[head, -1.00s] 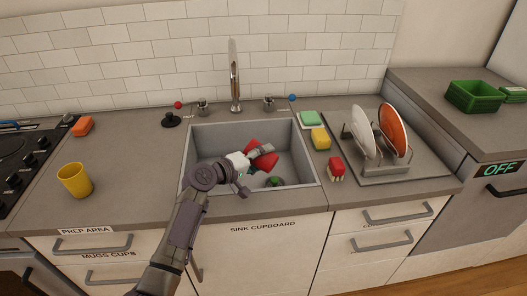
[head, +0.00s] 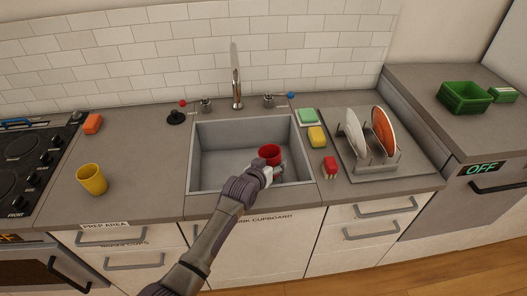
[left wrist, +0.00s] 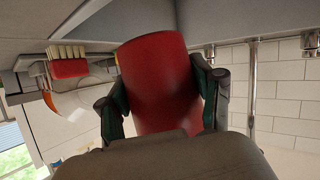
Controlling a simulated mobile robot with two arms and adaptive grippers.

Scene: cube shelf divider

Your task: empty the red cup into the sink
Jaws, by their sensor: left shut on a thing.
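The red cup (head: 269,153) is over the right part of the sink (head: 222,165) in the head view, looking roughly upright with its dark opening facing up. My left gripper (head: 273,170) is shut on its near side. In the left wrist view the red cup (left wrist: 160,75) fills the middle, between the two fingers of my left gripper (left wrist: 163,92). The cup's contents cannot be made out. The visible sink floor looks bare; part of it is hidden behind the cup and my gripper. My right gripper is not in view.
The tap (head: 236,75) stands behind the sink. A yellow cup (head: 92,179) is on the left counter. To the right are a yellow sponge (head: 317,136), a red brush (head: 330,167) and a dish rack with plates (head: 355,135). The counter left of the sink has free room.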

